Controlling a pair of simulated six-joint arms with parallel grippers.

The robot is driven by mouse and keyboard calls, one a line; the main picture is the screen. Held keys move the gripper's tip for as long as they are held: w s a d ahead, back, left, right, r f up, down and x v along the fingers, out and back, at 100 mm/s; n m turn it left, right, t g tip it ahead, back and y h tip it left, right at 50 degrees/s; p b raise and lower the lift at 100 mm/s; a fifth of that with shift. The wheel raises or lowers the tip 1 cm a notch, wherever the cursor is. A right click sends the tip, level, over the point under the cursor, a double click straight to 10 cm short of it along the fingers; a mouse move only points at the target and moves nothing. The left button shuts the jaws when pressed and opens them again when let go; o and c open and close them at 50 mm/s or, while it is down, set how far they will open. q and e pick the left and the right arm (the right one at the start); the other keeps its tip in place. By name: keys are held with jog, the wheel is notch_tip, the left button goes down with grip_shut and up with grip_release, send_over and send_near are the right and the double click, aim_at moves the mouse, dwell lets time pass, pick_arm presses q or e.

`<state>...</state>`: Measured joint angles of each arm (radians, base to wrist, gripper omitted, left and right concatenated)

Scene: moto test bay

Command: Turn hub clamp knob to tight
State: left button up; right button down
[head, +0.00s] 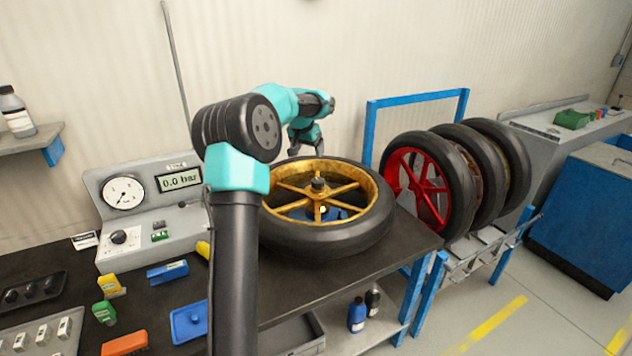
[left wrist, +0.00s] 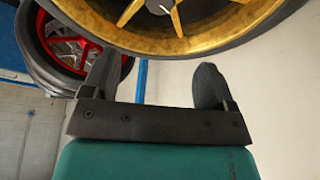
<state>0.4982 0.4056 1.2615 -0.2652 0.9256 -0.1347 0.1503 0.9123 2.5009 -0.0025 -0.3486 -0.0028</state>
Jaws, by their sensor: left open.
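The wheel with a gold rim and black tyre (head: 335,237) lies flat on the bench. My left gripper (head: 307,148) is at the far side of the wheel, beyond and above the hub, and apart from the knob. In the left wrist view my left gripper (left wrist: 155,85) has its two dark fingers wide apart with nothing between them. The gold rim (left wrist: 215,38) crosses the top of that view, with part of the hub at the upper edge. My right gripper is not in view.
A gauge console (head: 150,210) reading 0.0 bar stands on the bench at left. A blue tray (head: 190,322) and small coloured items lie in front. A red-rimmed wheel (head: 467,190) and other wheels stand in a rack (head: 490,260) at right.

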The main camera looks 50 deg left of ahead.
aim_at(318, 180)
pick_arm(q)
jog(key=x, duration=1.7)
jog(key=shift+w+f, duration=0.15)
jog(key=shift+f, duration=0.1)
jog(key=c, duration=0.9)
